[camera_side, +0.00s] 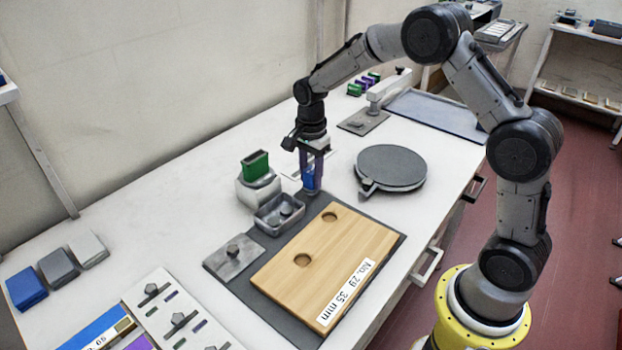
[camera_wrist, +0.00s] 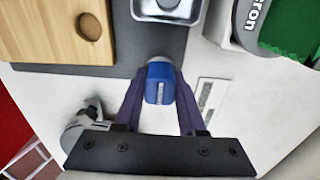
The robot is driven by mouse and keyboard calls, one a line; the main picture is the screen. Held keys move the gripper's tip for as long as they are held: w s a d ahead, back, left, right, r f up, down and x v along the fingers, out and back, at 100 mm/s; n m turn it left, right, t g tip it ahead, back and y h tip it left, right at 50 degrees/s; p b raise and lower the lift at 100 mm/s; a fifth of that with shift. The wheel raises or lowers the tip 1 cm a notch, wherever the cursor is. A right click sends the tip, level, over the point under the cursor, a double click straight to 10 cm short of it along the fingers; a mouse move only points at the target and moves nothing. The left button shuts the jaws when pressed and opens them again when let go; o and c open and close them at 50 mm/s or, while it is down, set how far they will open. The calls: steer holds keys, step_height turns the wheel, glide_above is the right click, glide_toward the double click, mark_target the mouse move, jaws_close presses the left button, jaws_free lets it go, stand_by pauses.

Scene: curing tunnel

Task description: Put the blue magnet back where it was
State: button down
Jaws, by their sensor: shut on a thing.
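The blue magnet (camera_side: 309,181) is upright between the fingers of my gripper (camera_side: 314,172), near the far end of the dark mat (camera_side: 255,290). In the wrist view the blue block (camera_wrist: 160,84) sits between the two fingers of my gripper (camera_wrist: 158,92), with a pale label on its face. My gripper is shut on it. I cannot tell whether the magnet touches the surface below. A wooden board (camera_side: 325,255) with two round holes lies on the mat, marked "No. 29 35 mm".
A round grey plate (camera_side: 392,163) lies to the right. A metal plate with a knob (camera_side: 222,265) lies beside the board.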

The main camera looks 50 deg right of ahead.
steer(key=shift+f, duration=0.55)
steer(key=shift+f, duration=0.1)
steer(key=c, duration=0.5)
jaws_free()
steer(key=shift+f, duration=0.1)
